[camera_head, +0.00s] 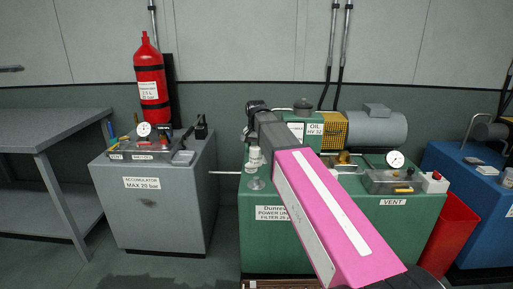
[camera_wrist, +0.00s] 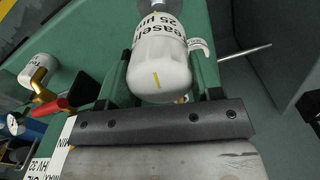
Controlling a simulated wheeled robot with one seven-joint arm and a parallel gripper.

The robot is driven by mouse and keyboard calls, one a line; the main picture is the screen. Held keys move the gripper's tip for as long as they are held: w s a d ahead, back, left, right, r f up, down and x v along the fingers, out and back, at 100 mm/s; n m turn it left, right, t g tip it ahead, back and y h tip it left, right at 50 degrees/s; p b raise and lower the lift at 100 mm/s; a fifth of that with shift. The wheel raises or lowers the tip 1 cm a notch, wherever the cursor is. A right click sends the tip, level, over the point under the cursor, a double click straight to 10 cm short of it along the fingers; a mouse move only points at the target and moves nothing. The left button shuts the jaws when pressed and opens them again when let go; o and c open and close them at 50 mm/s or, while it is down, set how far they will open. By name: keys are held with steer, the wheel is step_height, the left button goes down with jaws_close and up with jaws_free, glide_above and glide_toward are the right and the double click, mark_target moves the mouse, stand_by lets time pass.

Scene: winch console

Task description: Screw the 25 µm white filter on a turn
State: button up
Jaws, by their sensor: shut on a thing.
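The white filter (camera_wrist: 160,68) is a rounded canister with "25 µm" lettering, a short yellow mark and a small white tag at its side. My gripper (camera_wrist: 163,84) is shut on it, with one dark finger on each side. In the head view the white filter (camera_head: 254,156) shows small at the front left of the green power unit (camera_head: 270,240), below my gripper (camera_head: 257,143). The filter's far end meets a grey part at the top of the wrist view; the thread itself is hidden.
A second white canister (camera_wrist: 38,70) with a brass fitting and a red handle (camera_wrist: 50,107) are close on the left in the wrist view. A thin metal rod (camera_wrist: 245,52) sticks out to the right. A grey accumulator cabinet (camera_head: 150,205) stands left of the power unit, with floor between.

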steer(key=shift+f, duration=2.95)
steer(key=shift+f, duration=2.35)
stand_by(0.5)
steer(key=shift+m, duration=1.2)
steer(key=shift+m, duration=1.2)
steer(key=shift+m, duration=1.2)
